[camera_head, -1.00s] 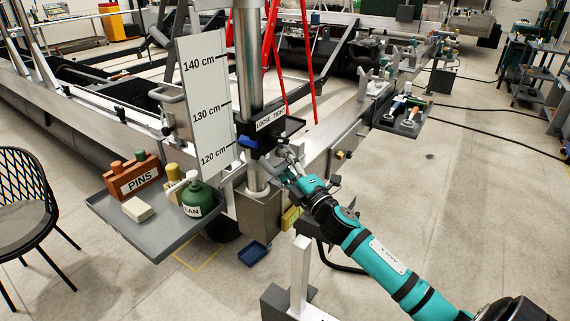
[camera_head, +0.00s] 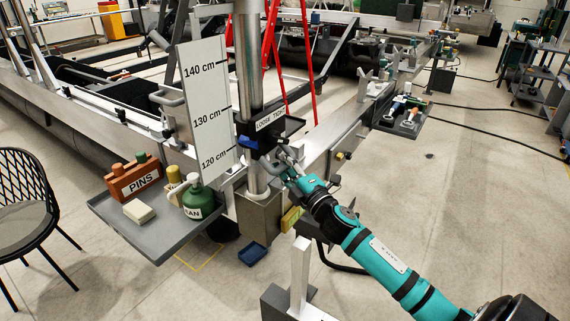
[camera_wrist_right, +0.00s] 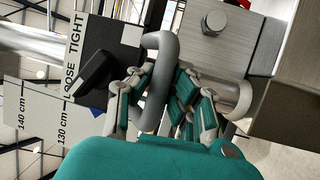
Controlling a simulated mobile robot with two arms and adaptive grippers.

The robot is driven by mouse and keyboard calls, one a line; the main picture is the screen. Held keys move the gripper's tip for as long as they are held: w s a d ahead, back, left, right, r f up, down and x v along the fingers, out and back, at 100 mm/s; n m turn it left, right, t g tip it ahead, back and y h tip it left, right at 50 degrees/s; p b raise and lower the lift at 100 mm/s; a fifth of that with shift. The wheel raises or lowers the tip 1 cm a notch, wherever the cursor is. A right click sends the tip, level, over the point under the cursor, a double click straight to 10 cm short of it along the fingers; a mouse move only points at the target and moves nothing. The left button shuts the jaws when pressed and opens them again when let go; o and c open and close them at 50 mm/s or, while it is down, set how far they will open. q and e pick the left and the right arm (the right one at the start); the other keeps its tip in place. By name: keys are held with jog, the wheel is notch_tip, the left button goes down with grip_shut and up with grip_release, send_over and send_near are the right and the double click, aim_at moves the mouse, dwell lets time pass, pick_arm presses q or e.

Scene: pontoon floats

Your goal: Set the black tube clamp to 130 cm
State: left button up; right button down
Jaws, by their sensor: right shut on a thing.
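The black tube clamp (camera_head: 262,141) sits around the upright steel tube (camera_head: 249,60). Its blue pointer (camera_head: 247,142) is beside the white scale board (camera_head: 208,105), a little above the 120 cm mark and well below 130 cm. The clamp carries a LOOSE TIGHT label (camera_wrist_right: 75,55). Its black lever (camera_wrist_right: 95,72) lies nearer the LOOSE end. My right gripper (camera_head: 285,163) is at the clamp's front, shut on the grey clamp handle (camera_wrist_right: 160,80). The fingers partly hide the handle in the head view. My left gripper is not in view.
A grey tray (camera_head: 165,240) with a PINS box (camera_head: 136,181) and green bottle (camera_head: 199,200) juts out left of the tube. A black chair (camera_head: 25,190) stands at far left. A white post (camera_head: 300,270) stands below my forearm. Floor at right is mostly clear.

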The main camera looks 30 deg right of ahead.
aim_at(276, 123)
notch_tip(276, 123, up, 10)
jog(key=p, duration=0.6)
jog(key=shift+f, duration=0.15)
jog(key=c, duration=1.2)
grip_release()
jog(key=shift+f, duration=0.2)
jog(key=s+f, duration=0.2)
jog(key=s, duration=1)
jog(key=shift+w+f, duration=0.1)
jog(key=shift+f, duration=0.05)
